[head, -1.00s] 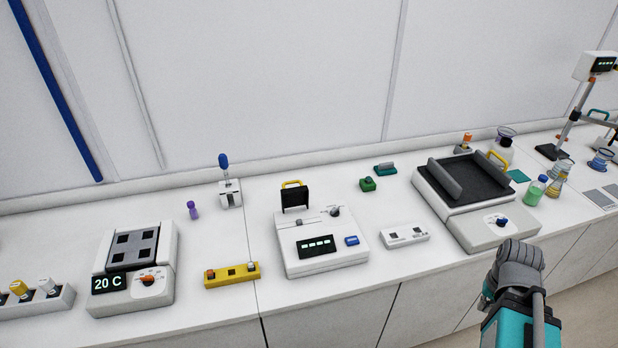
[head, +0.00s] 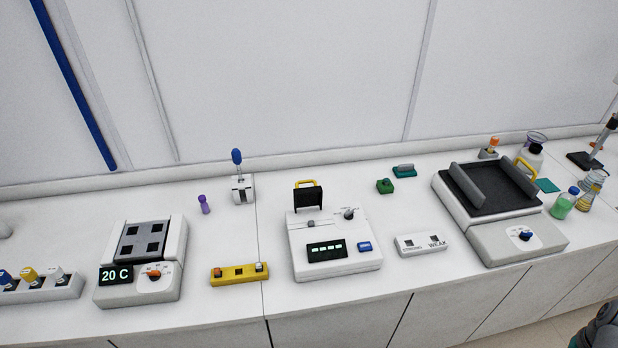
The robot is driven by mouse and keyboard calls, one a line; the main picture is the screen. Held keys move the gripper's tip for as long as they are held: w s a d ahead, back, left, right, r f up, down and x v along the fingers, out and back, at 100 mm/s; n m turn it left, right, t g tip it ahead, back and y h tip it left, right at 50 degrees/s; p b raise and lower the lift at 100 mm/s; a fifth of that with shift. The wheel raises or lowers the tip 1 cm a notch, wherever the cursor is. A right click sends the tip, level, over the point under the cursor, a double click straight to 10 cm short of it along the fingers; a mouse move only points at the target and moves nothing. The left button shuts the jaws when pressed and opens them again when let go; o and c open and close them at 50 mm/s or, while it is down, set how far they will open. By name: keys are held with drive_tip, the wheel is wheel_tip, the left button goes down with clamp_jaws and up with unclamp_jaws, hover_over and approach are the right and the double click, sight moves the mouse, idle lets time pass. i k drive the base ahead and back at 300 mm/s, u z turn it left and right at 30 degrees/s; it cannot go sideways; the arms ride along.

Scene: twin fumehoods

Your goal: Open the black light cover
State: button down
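The black light cover (head: 308,199) is a small black panel with a yellow handle (head: 306,184) on its top edge. It stands upright at the back left of a white instrument (head: 306,273), near the middle of the head view. The instrument has a lit display (head: 327,250), a blue button (head: 365,246), a slider and a dial on top. My gripper is not in view; only a piece of my arm shows at the lower right corner, far from the cover.
A yellow block (head: 238,275) lies left of the instrument, and a white block (head: 420,244) labelled STRONG and WEAK lies right of it. A heater (head: 170,288) reading 20 C stands at left, a shaker (head: 480,241) at right. A purple item (head: 204,205) stands behind.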

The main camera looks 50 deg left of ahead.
sight(312, 196)
drive_tip(key=u, duration=0.05)
drive_tip(key=k, duration=1.05)
drive_tip(key=u, duration=1.75)
drive_tip(key=i, duration=0.85)
drive_tip(key=u, duration=0.15)
